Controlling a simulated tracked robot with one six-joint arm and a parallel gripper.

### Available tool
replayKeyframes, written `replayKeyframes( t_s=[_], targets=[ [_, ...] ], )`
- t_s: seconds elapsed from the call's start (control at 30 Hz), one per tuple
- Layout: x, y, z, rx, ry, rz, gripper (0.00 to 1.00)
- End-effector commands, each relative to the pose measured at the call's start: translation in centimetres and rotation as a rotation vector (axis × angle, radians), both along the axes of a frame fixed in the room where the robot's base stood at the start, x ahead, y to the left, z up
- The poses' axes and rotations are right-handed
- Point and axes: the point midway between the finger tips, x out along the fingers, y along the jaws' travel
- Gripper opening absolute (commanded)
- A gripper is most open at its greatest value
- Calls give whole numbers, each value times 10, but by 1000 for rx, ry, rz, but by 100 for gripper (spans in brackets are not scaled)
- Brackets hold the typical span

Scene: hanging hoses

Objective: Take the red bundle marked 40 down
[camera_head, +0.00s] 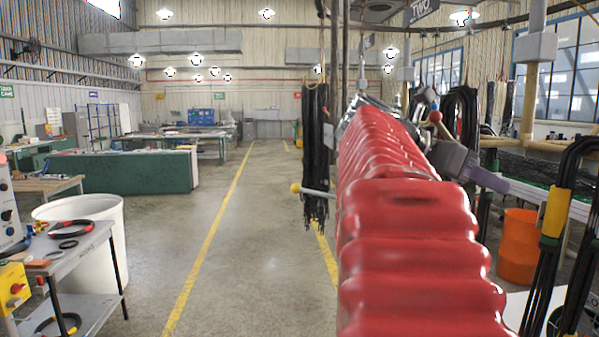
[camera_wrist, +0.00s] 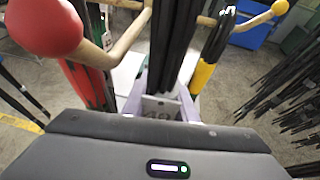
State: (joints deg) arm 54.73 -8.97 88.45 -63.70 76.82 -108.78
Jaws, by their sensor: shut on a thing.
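In the wrist view my gripper (camera_wrist: 163,98) has its pale purple fingers on either side of a bundle of black hoses (camera_wrist: 170,55). A small pale tag (camera_wrist: 160,112) with dark marks sits between the fingers; I cannot read it surely. A red piece (camera_wrist: 92,84) hangs around dark hoses just left of the fingers, below a wooden peg with a red ball end (camera_wrist: 42,24). I cannot tell whether the red piece belongs to the held bundle. In the head view my gripper (camera_head: 488,178) shows only partly, beyond my red ribbed arm, and its hold is hidden.
A black bundle with a yellow band (camera_head: 555,213) hangs at the right, near an orange bin (camera_head: 518,246). Another black bundle (camera_head: 316,150) hangs left of my arm by a yellow-ended peg (camera_head: 296,188). A white tub (camera_head: 100,240) stands left; the middle aisle is clear.

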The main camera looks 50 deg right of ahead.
Motion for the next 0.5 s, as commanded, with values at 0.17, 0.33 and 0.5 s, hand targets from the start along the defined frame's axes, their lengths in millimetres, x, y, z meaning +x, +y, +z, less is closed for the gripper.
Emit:
replayKeyframes(
  t_s=[0.17,0.33,0.5],
  targets=[
    [0,0,2,-4,-1,0,0],
    [1,1,2,-4,-1,1,0],
    [6,2,2,-4,-1,1,0]
  ],
)
